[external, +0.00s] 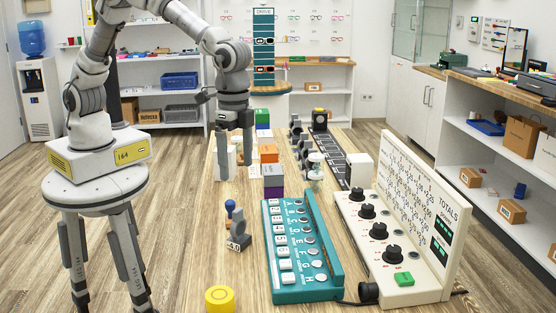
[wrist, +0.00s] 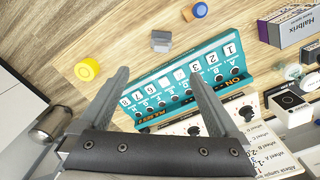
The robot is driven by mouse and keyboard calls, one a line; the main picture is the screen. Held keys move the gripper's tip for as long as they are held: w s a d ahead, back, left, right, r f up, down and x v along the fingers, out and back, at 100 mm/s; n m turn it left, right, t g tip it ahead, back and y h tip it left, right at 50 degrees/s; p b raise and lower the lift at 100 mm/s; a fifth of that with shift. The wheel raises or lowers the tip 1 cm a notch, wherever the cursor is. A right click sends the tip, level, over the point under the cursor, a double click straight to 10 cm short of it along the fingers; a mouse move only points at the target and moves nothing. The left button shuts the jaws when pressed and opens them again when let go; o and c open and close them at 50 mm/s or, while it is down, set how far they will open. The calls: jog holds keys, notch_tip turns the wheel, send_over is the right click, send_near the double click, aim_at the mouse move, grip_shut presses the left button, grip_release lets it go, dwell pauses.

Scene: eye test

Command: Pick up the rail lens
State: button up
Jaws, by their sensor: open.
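A dark rail (external: 331,151) with pale markings runs along the table's middle right. Several small round holders stand along its left side. One holder (external: 315,160) has a pale, glassy-looking disc, and I cannot tell which one is the rail lens. At the right edge of the wrist view, a pale round disc (wrist: 309,81) is partly cut off. My gripper (external: 235,165) points down over the table, left of the holders and beside the boxes. In the wrist view, my gripper (wrist: 160,76) is open, with nothing between its fingers.
A teal lettered panel (external: 318,252) and a cream panel with black knobs (external: 415,222) fill the near right. Orange (external: 268,153) and grey boxes (external: 272,175) stand between gripper and holders. A yellow cylinder (external: 219,299) and a grey block (external: 238,243) stand near left.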

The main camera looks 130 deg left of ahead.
aim_at(238, 219)
notch_tip(238, 219, down, 13)
jog(key=shift+w+a+b, duration=0.1)
jog(key=shift+b, duration=0.4)
jog(key=shift+s+f, duration=0.2)
jog(key=shift+f, duration=1.1)
jog(key=shift+s+f, duration=0.15)
jog(key=shift+f, duration=1.15)
grip_shut()
